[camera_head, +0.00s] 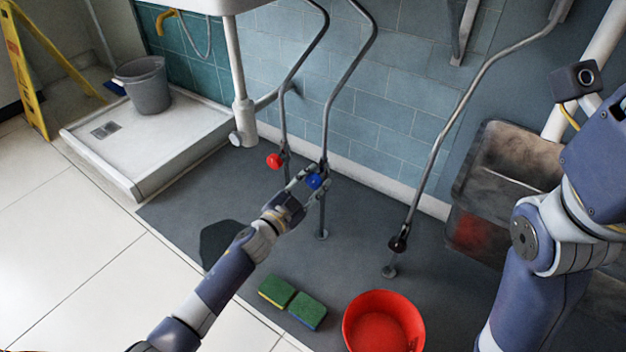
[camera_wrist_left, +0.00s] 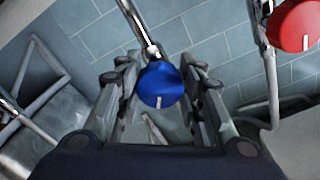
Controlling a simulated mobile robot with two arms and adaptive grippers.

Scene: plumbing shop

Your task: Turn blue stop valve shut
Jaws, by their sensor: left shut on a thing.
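The blue stop valve (camera_head: 314,181) is a round blue knob on a thin vertical pipe under the sink. In the left wrist view the blue knob (camera_wrist_left: 160,85) shows a white mark at its lower edge. My left gripper (camera_head: 311,177) reaches in from the lower left and is shut on the blue knob, with a finger on each side of it. The fingers (camera_wrist_left: 165,90) also show in the left wrist view. My right arm stands at the right of the head view, but its gripper is not in view.
A red knob (camera_head: 274,160) is on the pipe just left of the blue one. A black valve (camera_head: 398,243) is on a pipe to the right. A red bowl (camera_head: 383,325) and sponges (camera_head: 291,301) lie on the floor in front. A grey bucket (camera_head: 146,87) stands in the shower tray (camera_head: 139,181).

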